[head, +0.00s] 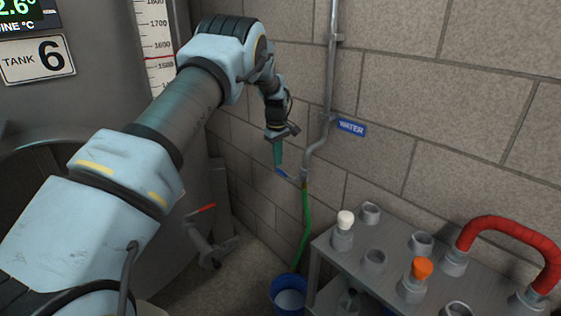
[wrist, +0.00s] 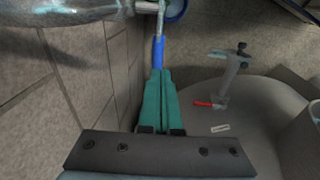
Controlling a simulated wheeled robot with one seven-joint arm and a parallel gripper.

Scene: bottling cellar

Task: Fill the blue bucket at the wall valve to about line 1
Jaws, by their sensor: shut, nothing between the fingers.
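The blue bucket (head: 289,303) stands on the floor at the wall, cut off by the bottom edge in the head view. A pale grey surface shows inside it; I cannot tell its level, and no line is readable. A green hose (head: 306,225) hangs from the wall valve (head: 300,181) down to the bucket. The valve's blue lever (head: 282,172) points left, towards my gripper (head: 278,164). In the wrist view the teal fingers (wrist: 158,75) are closed together, their tips at or almost against the blue lever (wrist: 158,52); contact is unclear. Part of the bucket rim (wrist: 178,11) shows behind.
A blue WATER sign (head: 351,127) hangs beside the grey wall pipe (head: 327,100). A grey rack (head: 390,262) with capped fittings and a red hose (head: 505,232) stands at right. Tank 6 (head: 75,110) is at left, with a red-handled valve (head: 205,240) low down.

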